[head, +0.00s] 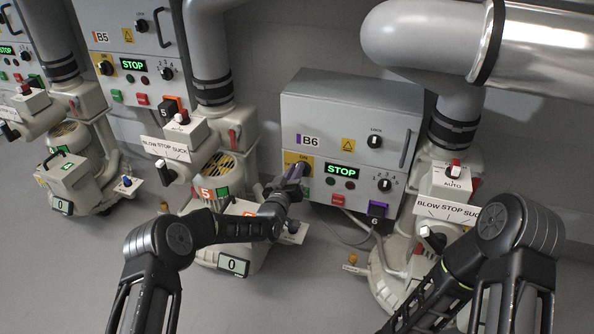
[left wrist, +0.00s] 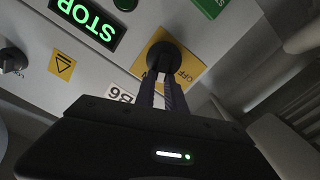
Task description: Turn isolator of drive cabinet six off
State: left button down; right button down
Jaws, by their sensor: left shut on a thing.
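Drive cabinet B6 (head: 325,115) is a grey box in the middle of the head view. Its isolator is a black rotary knob (left wrist: 172,55) on a yellow plate (head: 304,158). "ON" shows on the plate in the head view and "OFF" in the left wrist view. My left gripper (head: 294,174) is at the front of this plate, with its fingers (left wrist: 162,88) shut on the isolator knob. The gripper hides most of the knob in the head view, so its exact angle is unclear. My right arm shows at the right; its gripper is out of view.
The green STOP display (head: 341,171), a selector knob (head: 385,185) and the LOCK knob (head: 374,141) are close beside the isolator. Cabinet B5 (head: 120,45) stands to the left. A large pipe (head: 420,35) and a blower (head: 450,185) flank B6 on the right.

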pick_arm(q)
jog(key=shift+a+f+n, duration=0.2)
jog(key=shift+a+n, duration=0.05)
jog(key=shift+n, duration=0.75)
jog(key=c, duration=1.4)
grip_release()
jog(key=shift+r, duration=0.1)
notch_tip(320, 180, up, 9)
jog(key=p, duration=0.4)
jog(key=shift+r, duration=0.4)
jog(key=shift+c, duration=0.3)
